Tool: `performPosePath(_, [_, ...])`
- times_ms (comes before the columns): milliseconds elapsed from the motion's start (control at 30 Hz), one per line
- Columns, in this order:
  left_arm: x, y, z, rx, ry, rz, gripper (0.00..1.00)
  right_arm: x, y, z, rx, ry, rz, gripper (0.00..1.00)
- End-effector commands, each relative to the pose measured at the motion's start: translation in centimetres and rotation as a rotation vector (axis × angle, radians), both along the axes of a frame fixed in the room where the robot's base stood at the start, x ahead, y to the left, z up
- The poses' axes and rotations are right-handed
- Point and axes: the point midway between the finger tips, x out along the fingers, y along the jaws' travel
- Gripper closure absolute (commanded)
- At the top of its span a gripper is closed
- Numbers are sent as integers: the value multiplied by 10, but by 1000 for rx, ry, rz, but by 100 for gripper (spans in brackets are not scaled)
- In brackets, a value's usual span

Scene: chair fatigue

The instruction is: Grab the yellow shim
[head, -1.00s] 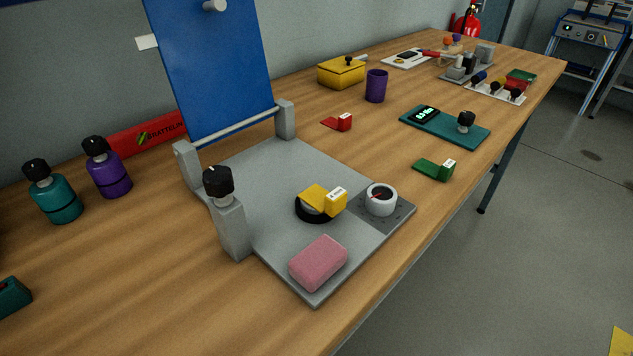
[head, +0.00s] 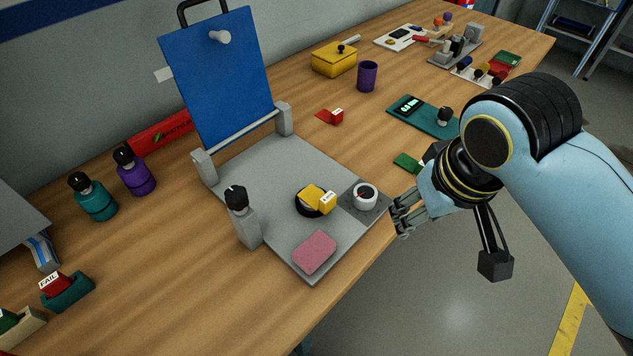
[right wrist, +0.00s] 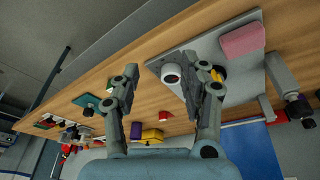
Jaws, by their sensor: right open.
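The yellow shim (head: 314,196) has a white label on its raised end. It rests on a black round disc (head: 301,207) on the grey plate (head: 270,175) of the fixture. In the right wrist view, a bit of the yellow shim (right wrist: 219,75) shows behind one finger, which hides the rest. My right gripper (head: 402,214) is open and empty at the plate's right corner, right of the shim and apart from it. Its two spread fingers (right wrist: 167,82) fill the middle of the right wrist view. My left gripper is not in view.
A white round gauge (head: 365,196) stands between the shim and my right gripper. A pink block (head: 315,252) lies at the front corner. A grey post with a black knob (head: 240,215) and an upright blue panel (head: 215,80) border the plate. A green shim (head: 405,162) lies behind my gripper.

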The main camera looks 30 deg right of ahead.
Motion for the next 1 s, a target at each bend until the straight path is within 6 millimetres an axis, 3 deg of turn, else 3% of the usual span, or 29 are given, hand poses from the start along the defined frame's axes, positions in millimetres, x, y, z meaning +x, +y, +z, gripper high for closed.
performPosePath(33, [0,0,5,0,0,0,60,10,3,7,21,5,-69,56])
performPosePath(267, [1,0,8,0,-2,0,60,55,21,9,115,64,-430,56])
performPosePath(600, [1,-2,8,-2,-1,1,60,129,66,21,202,173,-945,56])
performPosePath(733, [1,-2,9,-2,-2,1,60,136,72,16,202,190,-1011,56])
performPosePath(1000, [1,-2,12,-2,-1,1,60,137,71,-26,201,188,-1014,56])
